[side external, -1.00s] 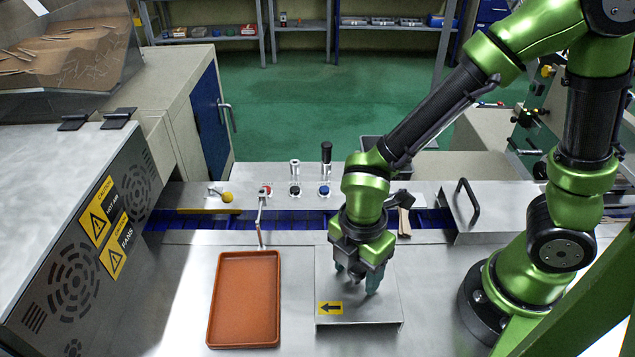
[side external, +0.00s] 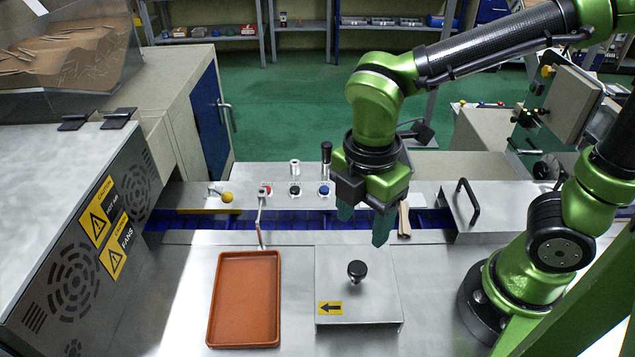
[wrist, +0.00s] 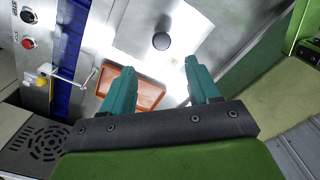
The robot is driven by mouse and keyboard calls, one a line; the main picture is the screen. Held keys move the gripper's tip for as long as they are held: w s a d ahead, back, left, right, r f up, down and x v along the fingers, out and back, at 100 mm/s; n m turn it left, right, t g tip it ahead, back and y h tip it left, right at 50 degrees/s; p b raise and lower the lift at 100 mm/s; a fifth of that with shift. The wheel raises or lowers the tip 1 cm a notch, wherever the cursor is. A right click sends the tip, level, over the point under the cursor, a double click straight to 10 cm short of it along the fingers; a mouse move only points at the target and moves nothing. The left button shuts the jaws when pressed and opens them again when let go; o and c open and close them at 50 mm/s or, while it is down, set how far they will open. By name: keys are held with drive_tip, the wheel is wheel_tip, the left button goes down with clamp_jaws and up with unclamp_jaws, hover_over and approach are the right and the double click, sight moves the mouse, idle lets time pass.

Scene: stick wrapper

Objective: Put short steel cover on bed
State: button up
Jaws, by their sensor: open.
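The short steel cover (side external: 375,300), a low box with a black knob (side external: 357,270) and a yellow arrow label, sits flat on the steel bed surface (side external: 180,310), right of the orange tray. My gripper (side external: 364,224) is open and empty. It hangs above and behind the cover, clear of the knob. In the wrist view the knob (wrist: 161,41) shows beyond the teal fingertips (wrist: 160,85), with nothing between them.
The orange tray (side external: 245,300) lies left of the cover. Behind runs a blue channel (side external: 285,222) with a panel of knobs and a yellow-tipped lever (side external: 227,197). Another steel cover with a black handle (side external: 468,200) is at right. A brown piece (side external: 404,218) stands beside my gripper.

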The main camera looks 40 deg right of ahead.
drive_tip(key=d+r+m+t+y, duration=0.1)
drive_tip(key=d+r+m+t, duration=0.2)
drive_tip(key=d+m, duration=0.3)
drive_tip(key=w+d+r+m+t+y, duration=0.1)
drive_tip(key=d+r+m+t, duration=0.3)
drive_tip(key=m, duration=1.1)
drive_tip(key=d, duration=0.2)
drive_tip(key=shift+d+r+m, duration=0.2)
drive_tip(key=shift+d+m, duration=0.1)
